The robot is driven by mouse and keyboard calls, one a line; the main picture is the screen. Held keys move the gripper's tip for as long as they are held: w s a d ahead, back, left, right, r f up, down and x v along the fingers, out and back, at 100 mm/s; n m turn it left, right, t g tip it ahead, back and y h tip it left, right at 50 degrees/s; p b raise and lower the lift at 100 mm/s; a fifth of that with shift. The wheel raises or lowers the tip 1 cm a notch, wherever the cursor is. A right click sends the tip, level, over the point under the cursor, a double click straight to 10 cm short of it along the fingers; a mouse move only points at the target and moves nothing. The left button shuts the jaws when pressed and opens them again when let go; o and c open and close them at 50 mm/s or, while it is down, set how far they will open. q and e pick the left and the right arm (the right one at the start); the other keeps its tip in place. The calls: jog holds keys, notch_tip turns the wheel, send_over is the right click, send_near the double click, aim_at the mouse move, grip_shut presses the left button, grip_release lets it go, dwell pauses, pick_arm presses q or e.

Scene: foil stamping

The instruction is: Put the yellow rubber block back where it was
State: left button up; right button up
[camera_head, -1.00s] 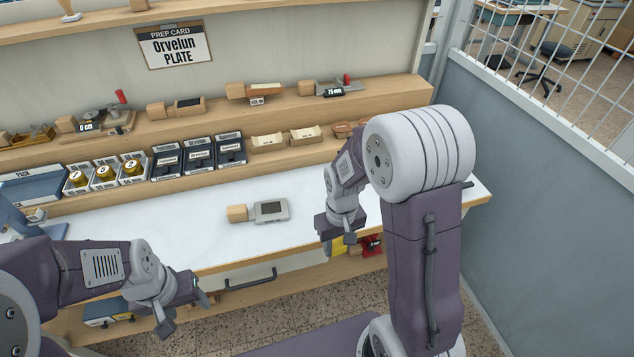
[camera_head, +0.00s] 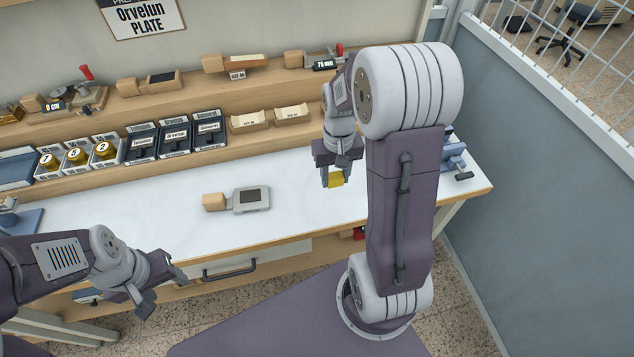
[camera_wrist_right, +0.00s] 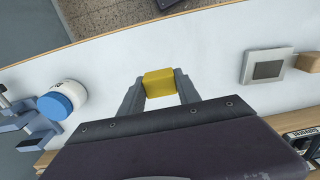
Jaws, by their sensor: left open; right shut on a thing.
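The yellow rubber block (camera_head: 336,179) is held between the fingers of my right gripper (camera_head: 332,175), over the right part of the white bench top. In the right wrist view the yellow block (camera_wrist_right: 159,83) sits between the two fingertips of the right gripper (camera_wrist_right: 158,88), with white bench top behind it. Whether it touches the bench I cannot tell. My left gripper (camera_head: 160,285) is open and empty in front of the bench's front edge at the left.
A grey plate with a wooden handle (camera_head: 251,199) lies mid-bench. A blue device (camera_head: 456,160) stands at the right end, partly behind my arm. A white-and-blue round container (camera_wrist_right: 62,100) shows in the wrist view. Labelled boxes (camera_head: 174,138) line the shelf.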

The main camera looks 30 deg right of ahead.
send_over(317, 188)
notch_tip(317, 188, down, 3)
jog(key=shift+s+d+f, duration=0.1)
jog(key=shift+s+f, duration=0.05)
notch_tip(317, 188, down, 4)
jog(key=shift+f, duration=0.15)
jog(key=o, duration=1.3)
jog(key=shift+f, duration=0.1)
